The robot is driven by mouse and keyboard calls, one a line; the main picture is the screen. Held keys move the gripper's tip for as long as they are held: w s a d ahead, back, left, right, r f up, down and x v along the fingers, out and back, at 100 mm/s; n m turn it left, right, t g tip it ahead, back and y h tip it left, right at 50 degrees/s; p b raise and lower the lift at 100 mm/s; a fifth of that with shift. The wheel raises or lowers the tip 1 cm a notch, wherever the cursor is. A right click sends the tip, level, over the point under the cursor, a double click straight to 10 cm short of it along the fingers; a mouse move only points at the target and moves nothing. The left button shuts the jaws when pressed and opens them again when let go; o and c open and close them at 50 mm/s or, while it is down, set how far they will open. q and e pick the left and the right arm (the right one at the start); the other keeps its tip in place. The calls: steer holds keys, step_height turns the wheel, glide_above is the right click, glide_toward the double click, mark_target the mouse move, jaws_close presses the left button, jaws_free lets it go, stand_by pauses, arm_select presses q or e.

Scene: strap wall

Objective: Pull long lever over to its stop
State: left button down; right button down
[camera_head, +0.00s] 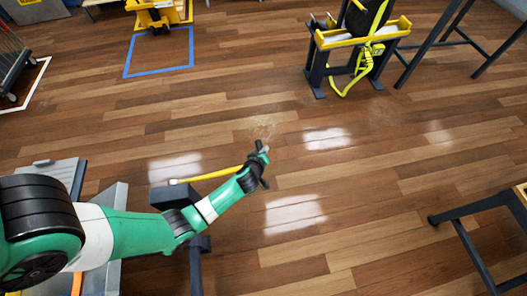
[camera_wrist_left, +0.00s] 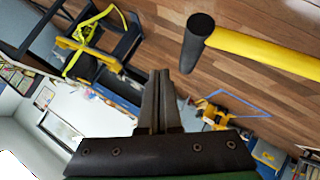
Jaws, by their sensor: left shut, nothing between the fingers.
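The long lever is a yellow bar (camera_head: 215,174) that runs right from a dark block on a stand, and its far end is hidden behind my left gripper in the head view. In the left wrist view, the lever's yellow shaft (camera_wrist_left: 265,52) comes in from the right and ends in a black tip (camera_wrist_left: 197,40). My left gripper (camera_head: 264,150) is at the lever's free end. In the left wrist view its two fingers (camera_wrist_left: 159,74) are shut together with nothing between them, and the black tip appears just up and right of them. I cannot tell whether they touch. My right gripper is not in view.
The dark block (camera_head: 170,196) carrying the lever stands at the left. A black and yellow frame with a yellow strap (camera_head: 368,50) stands at the back right. A dark-legged table (camera_head: 480,215) is at the right edge. The wooden floor between is clear.

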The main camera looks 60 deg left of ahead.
arm_select(q)
steer(key=s+d+r+p, duration=0.1)
steer(key=d+r+p, duration=0.2)
steer(key=d+r, duration=0.3)
steer(key=shift+d+r, duration=0.3)
steer(key=shift+d, duration=0.1)
steer(key=shift+s, duration=0.1)
